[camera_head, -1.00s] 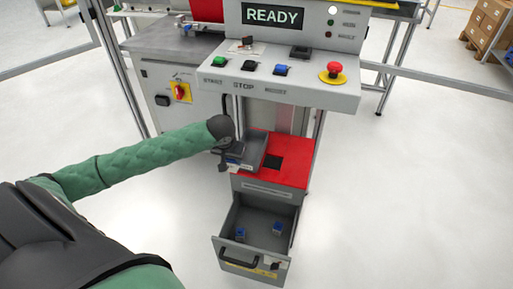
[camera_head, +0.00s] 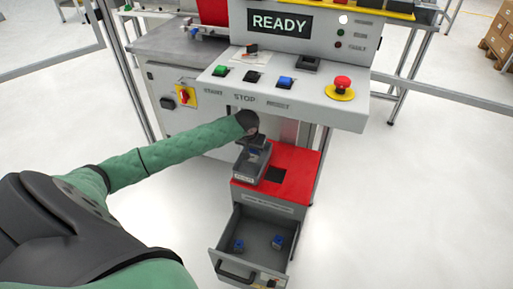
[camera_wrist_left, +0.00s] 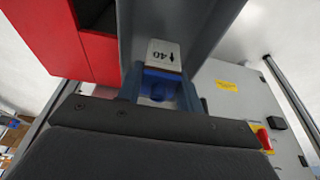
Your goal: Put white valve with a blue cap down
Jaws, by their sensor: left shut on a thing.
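My left gripper (camera_head: 256,143) is at the back of the small grey tray (camera_head: 243,172) on the red-topped cabinet. It is shut on the white valve with a blue cap. In the left wrist view the valve's white face (camera_wrist_left: 163,53) carries "40" and an arrow, and its blue cap (camera_wrist_left: 158,88) sits between the fingers. In the head view only a bit of blue shows below the gripper. I cannot tell whether the valve touches the tray floor. My right gripper is not in view.
The red cabinet top (camera_head: 297,160) has a dark square recess right of the tray. Below, an open drawer (camera_head: 265,220) holds two blue-capped pieces. The control panel (camera_head: 300,100) with buttons and a red emergency stop (camera_head: 342,87) overhangs behind.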

